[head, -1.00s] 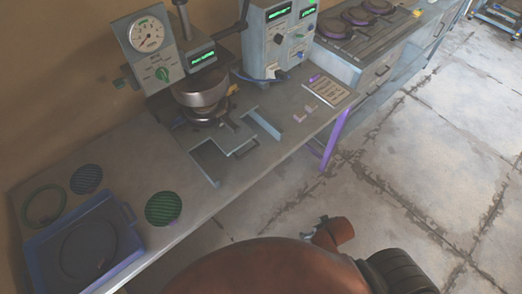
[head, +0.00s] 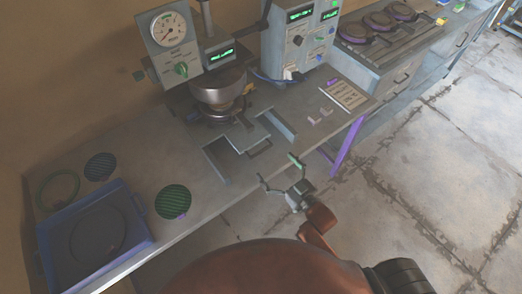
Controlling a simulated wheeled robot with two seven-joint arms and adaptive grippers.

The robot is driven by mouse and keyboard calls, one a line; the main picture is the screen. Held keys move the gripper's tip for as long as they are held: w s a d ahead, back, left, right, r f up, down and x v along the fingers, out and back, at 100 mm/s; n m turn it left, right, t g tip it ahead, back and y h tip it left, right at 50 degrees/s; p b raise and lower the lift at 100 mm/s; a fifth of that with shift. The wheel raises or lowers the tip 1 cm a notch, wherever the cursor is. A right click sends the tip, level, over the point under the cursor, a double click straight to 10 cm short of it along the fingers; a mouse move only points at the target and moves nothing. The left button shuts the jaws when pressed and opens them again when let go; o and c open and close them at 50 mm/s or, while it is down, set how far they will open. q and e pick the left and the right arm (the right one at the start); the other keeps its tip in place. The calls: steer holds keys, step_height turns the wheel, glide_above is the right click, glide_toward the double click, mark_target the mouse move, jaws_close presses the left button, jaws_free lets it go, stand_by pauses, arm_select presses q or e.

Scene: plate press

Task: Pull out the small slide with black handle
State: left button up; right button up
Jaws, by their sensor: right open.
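The small slide (head: 242,138) is a grey plate set in a grey frame on the workbench, in front of the press (head: 218,90). Its black handle (head: 260,149) is a thin dark bar on the slide's front side, facing the bench edge. My right gripper (head: 279,172) is open and empty, a little in front of and below the handle in the picture, apart from it. One of its fingers shows green, the other dark. My left gripper is not in view.
A blue tray (head: 146,228) and green and dark ribbed discs (head: 173,201) lie on the bench's left part. A control box (head: 291,40) stands behind the slide to the right. Small light blocks (head: 314,120) and a label plate (head: 343,95) lie right of the slide.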

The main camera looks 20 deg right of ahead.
mark_target(262, 152)
steer(key=shift+w+a+r, duration=0.2)
steer(key=shift+a+r, duration=0.1)
steer(key=x, duration=0.7)
steer(key=shift+w+a+r+b, duration=0.1)
steer(key=shift+w+r+b, duration=0.1)
steer(key=shift+b, duration=0.2)
steer(key=shift+c, duration=0.5)
